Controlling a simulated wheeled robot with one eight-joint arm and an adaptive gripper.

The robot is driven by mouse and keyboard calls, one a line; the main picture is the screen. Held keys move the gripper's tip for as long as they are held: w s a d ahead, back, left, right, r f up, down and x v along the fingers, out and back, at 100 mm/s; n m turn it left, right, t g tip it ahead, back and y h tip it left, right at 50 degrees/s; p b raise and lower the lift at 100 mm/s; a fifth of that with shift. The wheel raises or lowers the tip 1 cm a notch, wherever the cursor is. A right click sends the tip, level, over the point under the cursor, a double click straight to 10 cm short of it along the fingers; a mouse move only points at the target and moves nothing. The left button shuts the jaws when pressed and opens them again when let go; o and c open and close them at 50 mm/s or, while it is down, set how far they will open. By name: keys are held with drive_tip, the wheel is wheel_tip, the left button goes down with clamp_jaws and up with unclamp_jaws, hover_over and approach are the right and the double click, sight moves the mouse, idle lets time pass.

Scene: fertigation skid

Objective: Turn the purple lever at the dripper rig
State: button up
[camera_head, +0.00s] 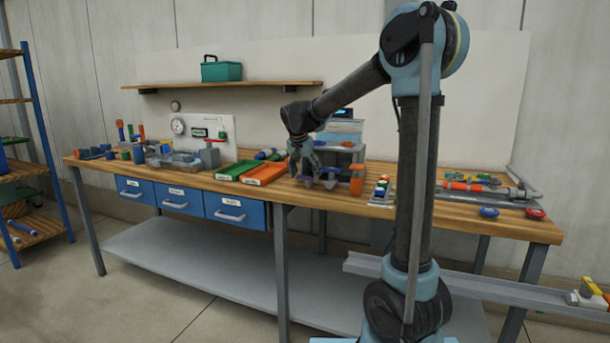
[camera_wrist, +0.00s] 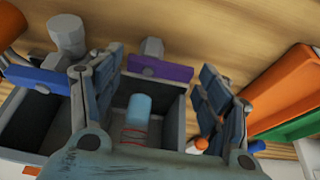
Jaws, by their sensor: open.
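The purple lever (camera_wrist: 160,68) shows in the wrist view as a flat bar below a grey knob (camera_wrist: 152,48), at the edge of a grey box-like rig (camera_wrist: 168,107). My gripper (camera_wrist: 155,85) is open, with one finger to each side of the purple lever in the picture. I see no clear contact with it. A blue lever (camera_wrist: 38,78) with a grey stem sits to the left, outside the fingers. In the head view my gripper (camera_head: 303,168) is over the rig on the bench, and the purple lever (camera_head: 305,180) shows small below it.
Orange (camera_head: 266,172) and green (camera_head: 237,170) trays lie left of the rig on the wooden bench (camera_head: 460,208). An orange upright part (camera_head: 356,180) stands close on the right. A shelf (camera_head: 230,86) with a green toolbox (camera_head: 221,69) hangs above.

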drive_tip(key=shift+c, duration=0.2)
drive_tip(key=c, duration=0.7)
drive_tip(key=shift+s+d+n+y, duration=0.15)
drive_tip(key=shift+n+y, duration=0.25)
drive_tip(key=shift+n, duration=0.6)
drive_tip(key=shift+s+n+y, duration=0.1)
drive_tip(key=shift+n+y, duration=0.3)
drive_tip(key=shift+n, duration=0.6)
drive_tip(key=o, duration=0.7)
drive_tip(key=shift+o, duration=0.2)
